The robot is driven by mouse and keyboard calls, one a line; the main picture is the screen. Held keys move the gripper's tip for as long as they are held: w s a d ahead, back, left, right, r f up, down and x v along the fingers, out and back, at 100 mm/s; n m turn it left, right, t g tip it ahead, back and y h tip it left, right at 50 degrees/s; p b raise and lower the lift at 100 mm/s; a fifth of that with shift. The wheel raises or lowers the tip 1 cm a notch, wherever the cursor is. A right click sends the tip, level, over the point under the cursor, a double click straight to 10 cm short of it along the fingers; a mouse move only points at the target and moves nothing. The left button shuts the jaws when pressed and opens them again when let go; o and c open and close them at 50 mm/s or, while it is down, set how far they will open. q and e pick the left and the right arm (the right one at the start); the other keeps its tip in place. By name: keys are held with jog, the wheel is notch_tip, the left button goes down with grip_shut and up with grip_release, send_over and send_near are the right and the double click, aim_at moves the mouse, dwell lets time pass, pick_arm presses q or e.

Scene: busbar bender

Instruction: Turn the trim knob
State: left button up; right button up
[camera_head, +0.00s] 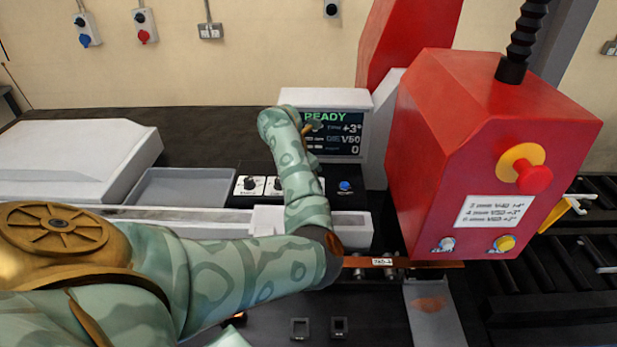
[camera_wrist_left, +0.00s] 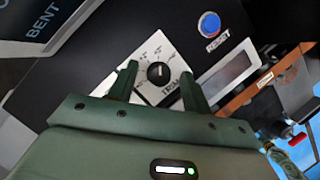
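The trim knob (camera_wrist_left: 159,73) is a small black dial on a white square scale plate marked TRIM, on the black control panel. In the left wrist view my left gripper (camera_wrist_left: 159,70) is open, with one green finger on each side of the knob. Gaps show between the fingers and the knob, so they look apart from it. In the head view my patterned left arm covers the gripper and the trim knob. The display (camera_head: 338,135) reads READY, trim +3°, die V50 and 0. My right gripper is in neither view.
A blue reset button (camera_wrist_left: 209,25) sits beside the trim plate. Other dials (camera_head: 250,184) are left of my arm. The red bender head (camera_head: 480,150), with a red stop button (camera_head: 534,177), stands right. A copper bar (camera_head: 430,264) lies below it.

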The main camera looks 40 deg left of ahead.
pick_arm(q)
jog(key=shift+r, duration=0.15)
jog(key=p+v, duration=0.7)
jog(key=v, duration=0.9)
jog(key=shift+p, duration=0.4)
jog(key=shift+d, duration=0.1)
